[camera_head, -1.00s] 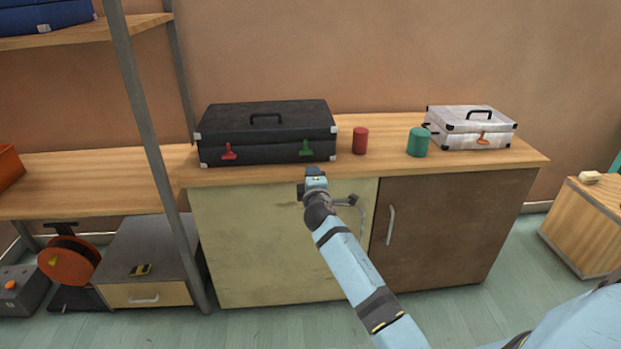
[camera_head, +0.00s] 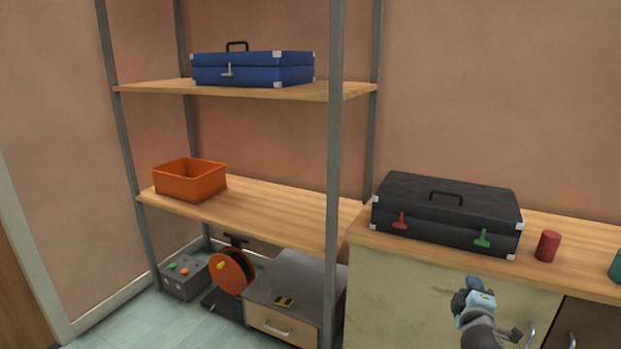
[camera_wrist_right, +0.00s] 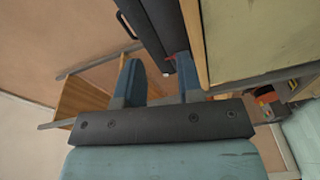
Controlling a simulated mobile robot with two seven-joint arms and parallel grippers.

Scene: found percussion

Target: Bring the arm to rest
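My right gripper (camera_head: 474,296) is in front of the cabinet's pale door in the head view, below the countertop edge. In the right wrist view its two blue fingers (camera_wrist_right: 157,80) stand apart with nothing between them, so it is open and empty. A black case (camera_head: 448,216) with one red and one green latch lies closed on the counter, above and behind the gripper. Part of a dark case also shows in the right wrist view (camera_wrist_right: 150,32), beyond the fingers. My left gripper is not in view.
The cabinet (camera_head: 440,300) stands close to my right gripper. A red cylinder (camera_head: 547,246) and a green one (camera_head: 615,266) stand on its top. A shelf rack (camera_head: 334,150) to the left holds a blue case (camera_head: 252,69) and an orange bin (camera_head: 189,180). Floor shows at lower left.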

